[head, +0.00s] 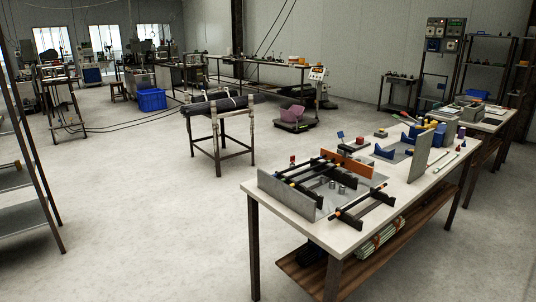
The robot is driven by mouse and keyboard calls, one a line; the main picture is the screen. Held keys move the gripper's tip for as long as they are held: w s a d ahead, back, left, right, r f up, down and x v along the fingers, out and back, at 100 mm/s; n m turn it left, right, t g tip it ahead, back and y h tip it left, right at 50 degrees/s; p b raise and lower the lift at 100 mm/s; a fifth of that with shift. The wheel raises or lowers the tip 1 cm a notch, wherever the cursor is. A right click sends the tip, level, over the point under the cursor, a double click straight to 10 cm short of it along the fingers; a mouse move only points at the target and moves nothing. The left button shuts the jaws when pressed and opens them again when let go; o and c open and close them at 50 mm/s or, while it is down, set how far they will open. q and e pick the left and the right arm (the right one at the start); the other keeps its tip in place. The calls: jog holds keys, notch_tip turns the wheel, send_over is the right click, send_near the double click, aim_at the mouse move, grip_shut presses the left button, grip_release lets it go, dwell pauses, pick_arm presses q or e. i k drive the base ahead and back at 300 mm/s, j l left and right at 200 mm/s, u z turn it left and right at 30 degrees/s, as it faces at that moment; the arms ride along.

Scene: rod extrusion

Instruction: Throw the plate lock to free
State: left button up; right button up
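A fixture stands on the near white-topped workbench (349,243). It has an upright grey plate (290,196) at its front left, an upright orange plate (347,164) at its back, and black bars with orange and yellow marks between them. A small red-topped piece (292,160) stands at the grey plate's back end. Small grey cylinders (332,185) stand inside the fixture. The plate lock is too small to make out, and its position cannot be told. Neither of my grippers is in the head view.
Blue cradles (384,152), an upright grey panel (417,158) and thin rods (446,162) occupy the bench's right part. A stand with dark rolls (218,104) is behind. A shelf rack (14,179) is at left. The floor (150,220) left of the bench is clear.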

aim_at(341, 135)
jog(key=i+j+z, duration=0.1)
jog(key=i+z, duration=0.2)
jog(key=i, duration=0.2)
jog(key=i+j+z, duration=0.3)
jog(key=i, duration=0.2)
jog(key=i+j+z, duration=0.3)
jog(key=i, duration=0.2)
